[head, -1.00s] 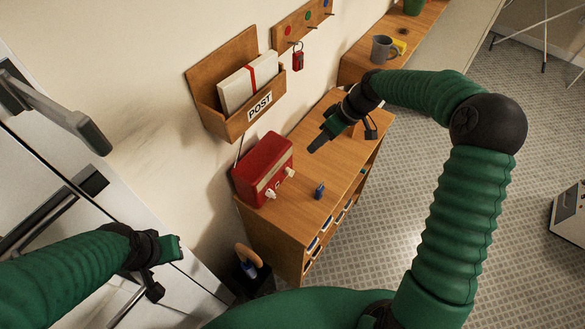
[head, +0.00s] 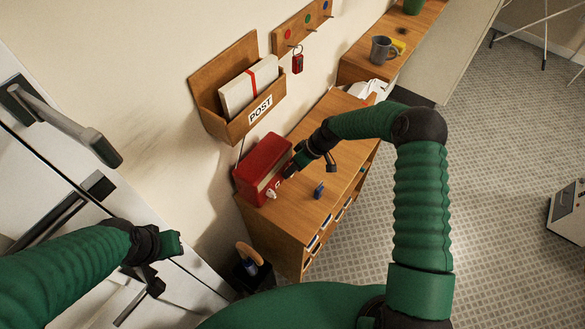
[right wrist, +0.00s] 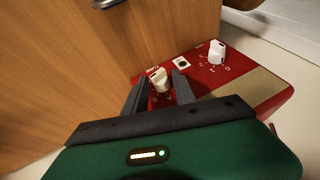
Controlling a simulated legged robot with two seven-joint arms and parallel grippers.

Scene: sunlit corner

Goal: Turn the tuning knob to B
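A red radio (head: 262,165) with a pale front panel stands on the wooden cabinet, against the wall. It has two white knobs. In the right wrist view, one knob (right wrist: 160,79) sits between the fingertips of my right gripper (right wrist: 160,76); small marks around it are too small to read surely. The other knob (right wrist: 217,51) has a ring of marks and is clear of the fingers. My right gripper, also in the head view (head: 293,168), is open with a finger on each side of the knob; contact is unclear. My left gripper (head: 164,262) is empty, away at lower left.
A small blue object (head: 318,190) stands on the cabinet top (head: 338,165) near the radio. A wooden POST box (head: 230,119) hangs on the wall above. A grey mug (head: 382,50) stands on the farther counter. A dark bin (head: 250,268) is beside the cabinet.

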